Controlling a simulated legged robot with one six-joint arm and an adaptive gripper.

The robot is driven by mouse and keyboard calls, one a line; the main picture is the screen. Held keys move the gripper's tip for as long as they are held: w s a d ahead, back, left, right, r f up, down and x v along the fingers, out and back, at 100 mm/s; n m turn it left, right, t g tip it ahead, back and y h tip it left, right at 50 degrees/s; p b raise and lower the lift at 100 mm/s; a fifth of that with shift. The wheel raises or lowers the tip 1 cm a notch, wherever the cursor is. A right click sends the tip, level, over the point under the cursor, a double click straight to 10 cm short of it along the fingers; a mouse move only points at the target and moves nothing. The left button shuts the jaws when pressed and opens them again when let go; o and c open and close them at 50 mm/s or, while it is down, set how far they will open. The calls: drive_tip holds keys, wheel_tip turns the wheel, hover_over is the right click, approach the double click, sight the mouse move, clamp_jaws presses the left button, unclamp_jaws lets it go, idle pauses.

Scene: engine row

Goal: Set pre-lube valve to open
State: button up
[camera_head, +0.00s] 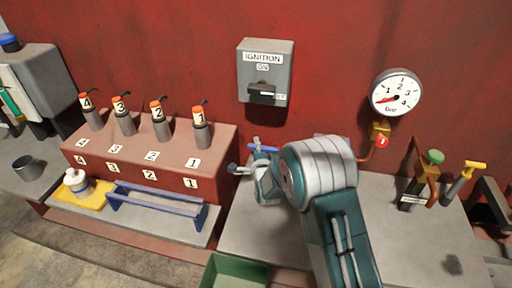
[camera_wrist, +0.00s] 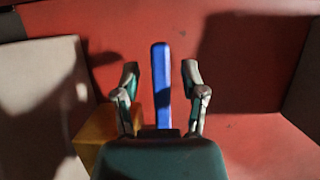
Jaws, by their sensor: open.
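A blue lever handle (camera_head: 262,149) shows by the red wall, partly hidden behind my arm. I take it for the pre-lube valve's handle, but no label on it is readable. In the wrist view the blue lever (camera_wrist: 161,85) points up the picture, between the two fingers of my gripper (camera_wrist: 160,72). A gap shows on each side of it. A yellow block (camera_wrist: 97,134) sits at its lower left, partly hidden by my gripper. In the head view my gripper (camera_head: 246,157) is open at the blue handle.
An ignition switch box (camera_head: 265,72) hangs on the wall above. A dial gauge (camera_head: 396,93) is at right. Numbered cylinders stand on a red block (camera_head: 120,160) at left. A green bin (camera_head: 236,270) is in front.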

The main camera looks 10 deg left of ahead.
clamp_jaws()
drive_tip(key=shift+s+f, duration=0.1)
drive_tip(key=shift+s, duration=0.05)
drive_tip(key=shift+s+n+g+y, duration=0.4)
drive_tip(key=shift+n+g+y, duration=0.3)
drive_tip(key=shift+y, duration=0.3)
drive_tip(key=shift+s+n+g+y, duration=0.35)
drive_tip(key=shift+n+g+y, duration=0.15)
drive_tip(key=shift+n+y, duration=0.4)
drive_tip(key=shift+f, duration=0.1)
unclamp_jaws()
drive_tip(key=shift+a, duration=0.1)
